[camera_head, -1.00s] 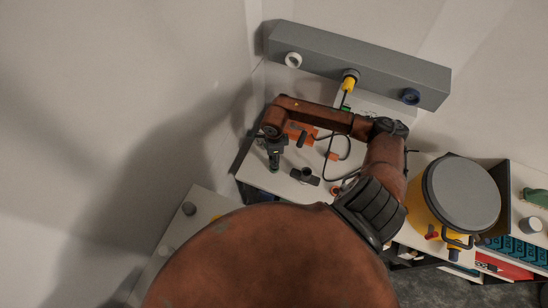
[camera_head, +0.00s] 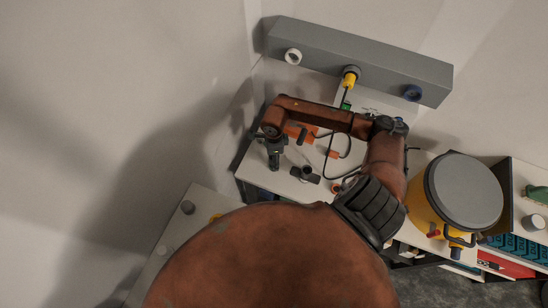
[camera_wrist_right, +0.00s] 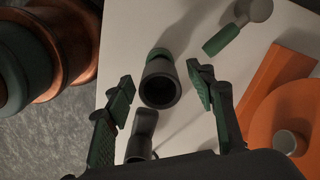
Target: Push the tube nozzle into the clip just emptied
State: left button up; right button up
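My right gripper (camera_head: 275,158) hangs over the left part of the white bench in the head view. In the right wrist view its green-padded fingers (camera_wrist_right: 160,100) are apart. A dark round piece with an open end (camera_wrist_right: 160,86) and a green band lies between them, with gaps on both sides. A smaller dark piece (camera_wrist_right: 142,125) is just below it. I cannot tell which is the nozzle or the clip. A thin black tube (camera_head: 328,160) runs from the yellow fitting (camera_head: 349,80) down to the bench. A dark fixture (camera_head: 305,174) stands right of the gripper. My left gripper is not in view.
An orange piece (camera_wrist_right: 290,95) lies right of the fingers. A yellow drum with a grey lid (camera_head: 463,190) stands at the right. My arm hides part of the bench.

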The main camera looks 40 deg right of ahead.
notch_tip(320, 180, up, 12)
dwell(0.7)
dwell(0.4)
